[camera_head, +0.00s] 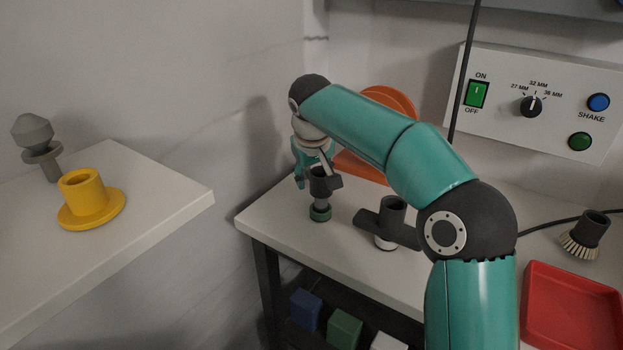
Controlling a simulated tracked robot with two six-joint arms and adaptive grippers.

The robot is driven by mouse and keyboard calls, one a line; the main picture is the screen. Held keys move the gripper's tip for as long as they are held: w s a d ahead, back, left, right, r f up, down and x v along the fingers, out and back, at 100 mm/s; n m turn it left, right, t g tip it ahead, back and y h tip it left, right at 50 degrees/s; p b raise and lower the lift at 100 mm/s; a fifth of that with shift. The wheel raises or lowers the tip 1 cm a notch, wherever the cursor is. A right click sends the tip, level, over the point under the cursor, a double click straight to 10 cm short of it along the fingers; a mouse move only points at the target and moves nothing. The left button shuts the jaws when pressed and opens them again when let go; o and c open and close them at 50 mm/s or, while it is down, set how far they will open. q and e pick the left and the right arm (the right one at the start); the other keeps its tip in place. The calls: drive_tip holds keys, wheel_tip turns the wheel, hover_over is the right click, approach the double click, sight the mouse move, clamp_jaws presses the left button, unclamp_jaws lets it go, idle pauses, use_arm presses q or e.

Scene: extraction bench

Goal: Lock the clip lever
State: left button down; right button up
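I cannot make out a clip lever for certain. An orange rounded part (392,98) with an orange lower plate (358,167) stands at the back of the bench, partly hidden behind my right arm. My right gripper (318,170) points down near the bench's left end, just over a dark upright piece (320,186) with a green foot. Its fingers are small and overlap this piece, so I cannot tell whether they are closed on it. My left gripper is not in view.
A dark socket with a side handle (391,218) and a brush (588,234) stand on the white bench (285,237). A red tray (570,308) lies at right, below a control panel (540,105). A left shelf (160,215) bears a yellow flanged cup (88,198) and grey knob (35,135).

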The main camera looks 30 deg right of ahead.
clamp_jaws()
idle(0.3)
